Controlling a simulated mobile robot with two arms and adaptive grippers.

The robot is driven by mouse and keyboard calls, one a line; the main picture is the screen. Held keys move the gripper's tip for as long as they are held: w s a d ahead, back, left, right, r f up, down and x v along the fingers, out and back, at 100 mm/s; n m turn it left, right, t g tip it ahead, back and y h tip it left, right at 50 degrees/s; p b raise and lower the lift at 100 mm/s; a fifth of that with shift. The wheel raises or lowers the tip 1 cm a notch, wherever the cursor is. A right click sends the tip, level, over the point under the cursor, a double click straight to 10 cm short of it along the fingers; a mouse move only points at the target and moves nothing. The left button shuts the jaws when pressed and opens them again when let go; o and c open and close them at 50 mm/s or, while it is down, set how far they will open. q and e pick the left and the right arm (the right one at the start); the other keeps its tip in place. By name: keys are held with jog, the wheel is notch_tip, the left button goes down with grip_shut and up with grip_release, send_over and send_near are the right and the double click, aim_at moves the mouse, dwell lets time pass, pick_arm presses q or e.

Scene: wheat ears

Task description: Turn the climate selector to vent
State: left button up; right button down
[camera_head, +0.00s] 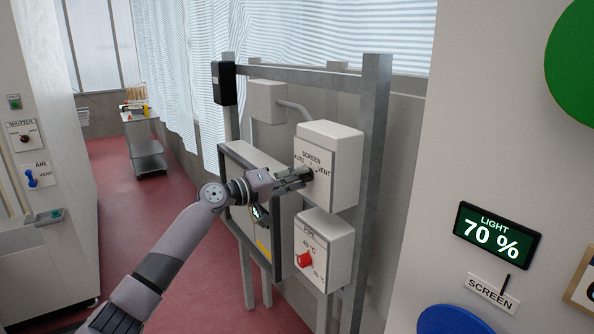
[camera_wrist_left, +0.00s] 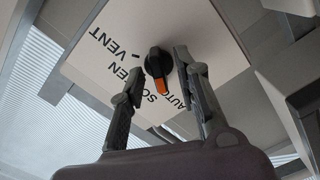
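The climate selector is a black knob with an orange pointer end (camera_wrist_left: 157,66), on a pale box (camera_head: 342,150) marked SCREEN, AUTO and VENT. In the wrist view, the orange end points down, toward the area between the SCREEN and AUTO words and away from VENT. My left gripper (camera_head: 300,179) reaches the box face in the head view and hides most of the knob. In the wrist view, its two fingers (camera_wrist_left: 157,72) are apart, one on each side of the knob, with gaps visible. Contact cannot be told. My right gripper is not in view.
A lower box (camera_head: 325,262) with a red knob (camera_head: 304,260) hangs below the selector box. Grey frame posts (camera_head: 374,130) stand close on the right. A wall panel with a LIGHT display (camera_head: 491,235) is further right. Red floor (camera_head: 120,200) lies open at left.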

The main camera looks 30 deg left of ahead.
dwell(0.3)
pick_arm(q)
grip_shut()
dwell(0.4)
